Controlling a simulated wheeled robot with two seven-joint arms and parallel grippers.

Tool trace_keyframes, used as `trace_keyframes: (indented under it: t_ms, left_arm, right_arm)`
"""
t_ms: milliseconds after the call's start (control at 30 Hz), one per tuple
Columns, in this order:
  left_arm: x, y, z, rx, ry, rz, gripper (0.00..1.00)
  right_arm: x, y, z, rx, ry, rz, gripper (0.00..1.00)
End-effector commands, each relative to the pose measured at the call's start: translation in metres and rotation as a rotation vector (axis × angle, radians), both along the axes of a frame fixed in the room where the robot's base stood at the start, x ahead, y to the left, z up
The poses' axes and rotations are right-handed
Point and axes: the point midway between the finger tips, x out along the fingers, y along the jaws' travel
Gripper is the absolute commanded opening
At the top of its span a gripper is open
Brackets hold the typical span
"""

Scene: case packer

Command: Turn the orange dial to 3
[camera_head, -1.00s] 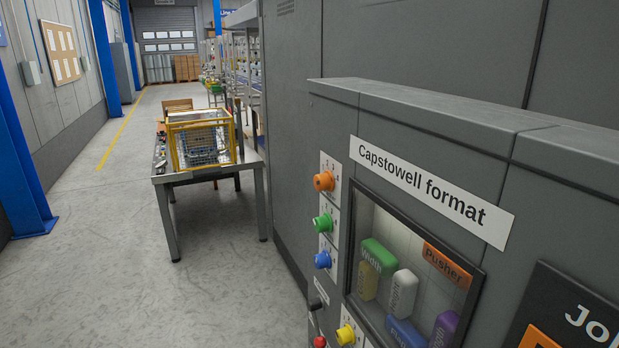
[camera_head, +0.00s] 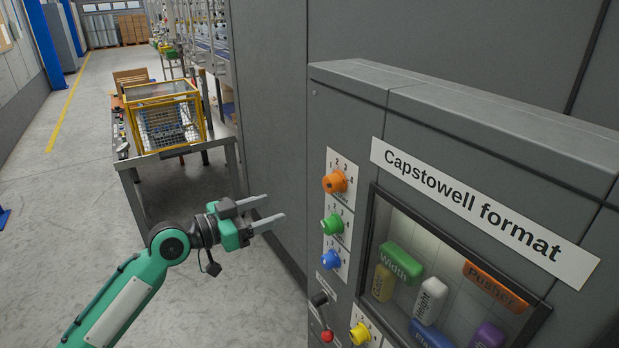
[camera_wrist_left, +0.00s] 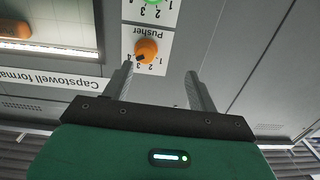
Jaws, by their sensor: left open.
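The orange dial (camera_head: 335,182) is the top knob on the grey cabinet's control strip, with numbers around it. In the left wrist view the orange dial (camera_wrist_left: 146,49) shows beyond the fingers, nearer the left finger, with the label "Pusher" beside it. A dark mark shows on its rim; I cannot tell surely which number it points to. My left gripper (camera_head: 276,211) is open and empty, left of the dials and apart from them. Its fingers (camera_wrist_left: 158,80) also show in the wrist view. My right gripper is not in view.
Below the orange dial are a green dial (camera_head: 332,224), a blue dial (camera_head: 330,260), a yellow dial (camera_head: 360,333) and a red knob (camera_head: 327,336). A window (camera_head: 440,262) with coloured blocks is to their right. A table with a yellow-framed cage (camera_head: 168,112) stands behind. Open floor lies left.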

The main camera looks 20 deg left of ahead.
Motion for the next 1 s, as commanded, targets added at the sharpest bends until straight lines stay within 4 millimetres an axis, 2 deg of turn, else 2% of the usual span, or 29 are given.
trace_keyframes:
  t_ms: [33,100,267,700,1000]
  left_arm:
    - [-0.008,-0.007,0.015,0.007,-0.022,-0.027,0.59]
    - [-0.014,-0.013,0.025,0.010,-0.037,-0.047,0.59]
    - [-0.009,-0.021,0.031,0.008,-0.044,-0.055,0.59]
    - [0.051,-0.070,0.034,0.006,-0.042,-0.054,0.59]
    - [0.084,-0.096,0.030,0.007,-0.040,-0.052,0.59]
  right_arm:
    - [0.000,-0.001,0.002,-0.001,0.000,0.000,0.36]
    - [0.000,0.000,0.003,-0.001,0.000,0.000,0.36]
    - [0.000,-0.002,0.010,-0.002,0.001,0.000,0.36]
    - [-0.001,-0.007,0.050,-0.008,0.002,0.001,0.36]
    - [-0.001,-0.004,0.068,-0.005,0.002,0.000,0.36]
